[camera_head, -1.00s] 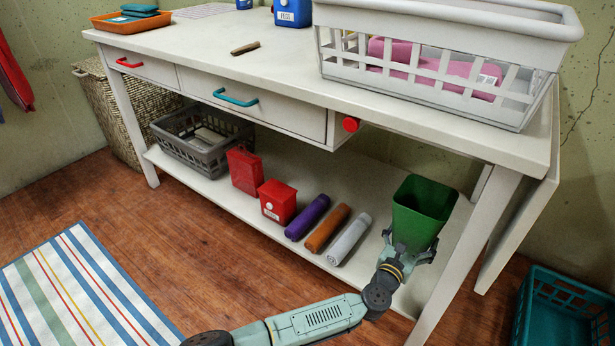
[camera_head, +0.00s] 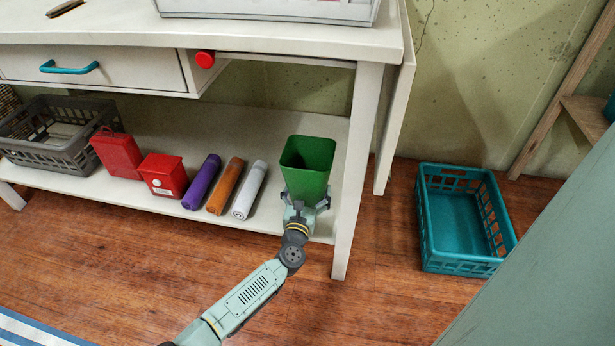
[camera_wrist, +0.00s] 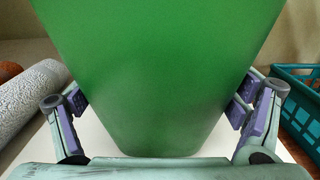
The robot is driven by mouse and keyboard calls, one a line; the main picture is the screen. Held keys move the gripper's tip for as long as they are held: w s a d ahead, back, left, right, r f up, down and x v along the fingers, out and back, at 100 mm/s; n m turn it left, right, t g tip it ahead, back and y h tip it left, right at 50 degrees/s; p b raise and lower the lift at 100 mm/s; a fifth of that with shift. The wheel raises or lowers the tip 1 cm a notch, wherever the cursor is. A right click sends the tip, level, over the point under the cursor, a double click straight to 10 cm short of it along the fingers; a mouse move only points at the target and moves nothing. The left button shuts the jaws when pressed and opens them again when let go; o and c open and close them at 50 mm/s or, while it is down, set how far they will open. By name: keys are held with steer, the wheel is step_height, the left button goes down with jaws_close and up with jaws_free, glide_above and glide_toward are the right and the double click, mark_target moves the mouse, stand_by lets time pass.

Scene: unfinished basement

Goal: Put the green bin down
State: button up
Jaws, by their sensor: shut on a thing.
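The green bin (camera_head: 306,168) is upright and open-topped at the right end of the table's lower white shelf (camera_head: 268,190), just left of the front right leg. My gripper (camera_head: 306,205) is shut on its lower part from the front. In the wrist view the green bin (camera_wrist: 158,75) fills the middle, with a finger pad of my gripper (camera_wrist: 160,105) on each side of it. The white shelf shows below the bin there. The bin's base is partly hidden by my gripper, so I cannot tell whether it touches the shelf.
A white roll (camera_head: 249,190), an orange roll (camera_head: 225,186) and a purple roll (camera_head: 201,182) lie left of the bin. Two red containers and a grey basket (camera_head: 62,150) are further left. The table leg (camera_head: 357,170) is close right. A teal crate (camera_head: 463,262) stands on the floor.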

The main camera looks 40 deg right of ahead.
steer(key=o, duration=0.9)
steer(key=shift+f, duration=0.1)
steer(key=shift+o, duration=0.2)
steer(key=shift+a+r, duration=0.1)
steer(key=shift+r, duration=0.1)
steer(key=p+v, duration=0.1)
steer(key=v, duration=1.1)
